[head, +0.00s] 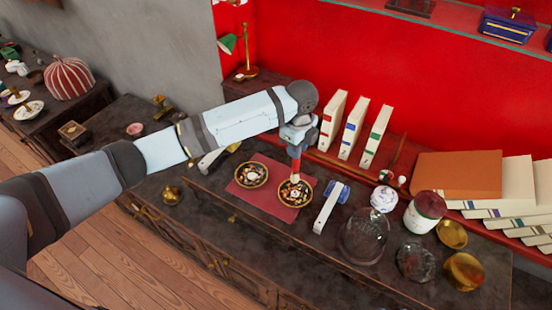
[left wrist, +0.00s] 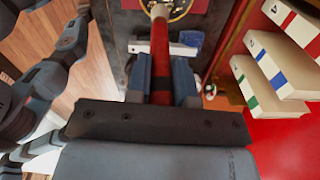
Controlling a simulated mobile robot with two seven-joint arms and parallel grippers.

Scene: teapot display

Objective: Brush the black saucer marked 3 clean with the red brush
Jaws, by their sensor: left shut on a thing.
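My left gripper (head: 297,140) is shut on the red brush (head: 296,164), which hangs roughly upright with its pale head down. In the left wrist view the red handle (left wrist: 160,58) runs between the fingers of my left gripper (left wrist: 162,82). The brush head is at the far edge of a black saucer (head: 283,200) with gold and white marks; I cannot tell whether it touches. This saucer also shows at the top of the left wrist view (left wrist: 186,7). A second, similar saucer (head: 241,181) sits to its left. The number on each saucer is unreadable. My right gripper is not in view.
Both saucers are on a red cloth (head: 288,213) on the dark cabinet top. Upright white books (head: 353,128) stand behind.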

